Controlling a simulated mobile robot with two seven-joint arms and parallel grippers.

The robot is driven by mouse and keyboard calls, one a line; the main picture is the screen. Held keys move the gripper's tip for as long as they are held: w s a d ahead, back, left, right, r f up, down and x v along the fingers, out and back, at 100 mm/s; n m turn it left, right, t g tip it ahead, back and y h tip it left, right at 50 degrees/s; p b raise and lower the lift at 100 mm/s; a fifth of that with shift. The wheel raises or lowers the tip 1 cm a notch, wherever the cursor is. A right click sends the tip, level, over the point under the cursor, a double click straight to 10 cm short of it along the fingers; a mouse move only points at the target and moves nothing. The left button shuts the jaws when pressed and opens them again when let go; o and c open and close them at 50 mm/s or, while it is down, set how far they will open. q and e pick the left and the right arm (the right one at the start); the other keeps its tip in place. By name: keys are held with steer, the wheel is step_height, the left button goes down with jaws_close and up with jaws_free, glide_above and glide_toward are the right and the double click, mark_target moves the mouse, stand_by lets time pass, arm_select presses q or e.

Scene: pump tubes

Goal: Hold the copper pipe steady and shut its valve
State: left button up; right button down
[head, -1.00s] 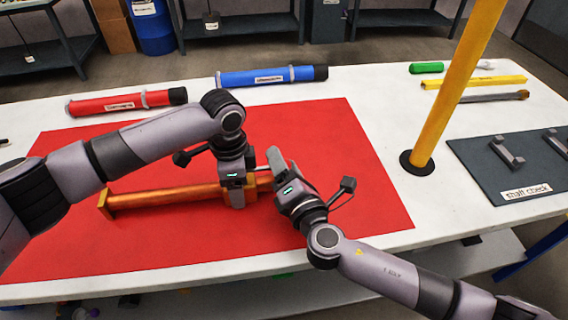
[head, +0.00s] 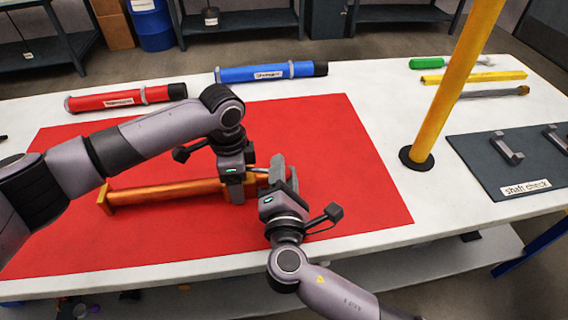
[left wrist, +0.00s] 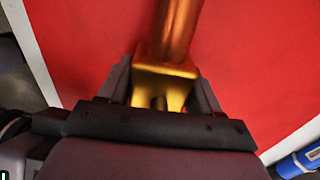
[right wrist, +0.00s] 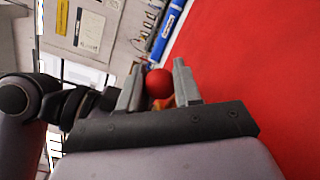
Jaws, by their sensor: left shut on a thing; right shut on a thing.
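The copper pipe (head: 165,192) lies on the red mat, with a square orange flange (head: 104,203) at its left end. My left gripper (head: 236,190) is shut on it near its right end; the left wrist view shows the fingers on either side of a brassy collar (left wrist: 167,72). My right gripper (head: 281,178) is just right of that, at the valve end. The right wrist view shows a red ball knob (right wrist: 159,83) of the valve handle between its fingers, with a bit of orange behind. The fingers hide most of the valve in the head view.
A red tube (head: 120,98) and a blue tube (head: 268,73) lie behind the red mat (head: 345,150). A yellow post (head: 450,90) stands at the right. The mat's right part is clear.

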steer(key=shift+s+h, duration=0.3)
steer(key=shift+h, duration=0.2)
steer(key=shift+f, duration=0.1)
steer(key=c, duration=0.8)
jaws_free()
steer(key=shift+m, duration=0.3)
step_height(320, 180, up, 10)
steer(key=shift+r, duration=0.1)
